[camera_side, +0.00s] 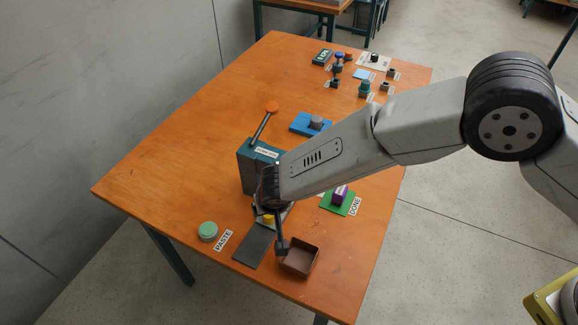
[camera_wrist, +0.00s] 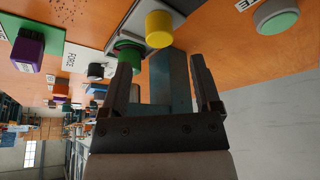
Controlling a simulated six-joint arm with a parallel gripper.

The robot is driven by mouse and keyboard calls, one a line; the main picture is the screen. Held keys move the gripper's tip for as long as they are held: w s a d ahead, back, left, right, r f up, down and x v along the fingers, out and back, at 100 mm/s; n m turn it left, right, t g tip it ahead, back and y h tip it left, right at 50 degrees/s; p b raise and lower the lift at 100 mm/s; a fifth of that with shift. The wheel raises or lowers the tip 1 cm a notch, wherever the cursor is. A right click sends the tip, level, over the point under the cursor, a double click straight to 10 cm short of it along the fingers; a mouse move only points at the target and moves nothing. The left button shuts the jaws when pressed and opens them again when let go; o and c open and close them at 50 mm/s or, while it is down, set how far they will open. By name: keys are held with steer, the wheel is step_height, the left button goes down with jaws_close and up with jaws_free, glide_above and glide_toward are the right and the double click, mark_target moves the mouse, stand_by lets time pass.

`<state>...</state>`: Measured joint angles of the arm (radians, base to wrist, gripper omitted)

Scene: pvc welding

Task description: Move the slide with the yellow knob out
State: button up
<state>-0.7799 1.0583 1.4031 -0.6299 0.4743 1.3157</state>
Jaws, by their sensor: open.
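The yellow knob (camera_wrist: 159,28) is a short upright cylinder in the wrist view, just beyond my gripper's fingertips and roughly centred between them. In the side view the yellow knob (camera_side: 268,218) shows only as a small patch below my wrist. My gripper (camera_wrist: 163,56) is open, with nothing held between its fingers. The knob sits at the edge of a grey plate (camera_wrist: 120,15); I cannot tell how far the slide is in or out. A teal machine (camera_side: 245,170) with an orange-tipped lever stands beside my wrist; its base is partly hidden.
A green knob (camera_wrist: 129,54) is close to my left finger in the wrist view. A brown open box (camera_side: 301,257), a dark flat plate (camera_side: 252,246) and the green-topped paste pot (camera_side: 208,231) lie near the front. A purple block (camera_side: 340,192) sits on a green pad.

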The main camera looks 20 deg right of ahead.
steer(key=shift+x, duration=3.05)
jaws_close()
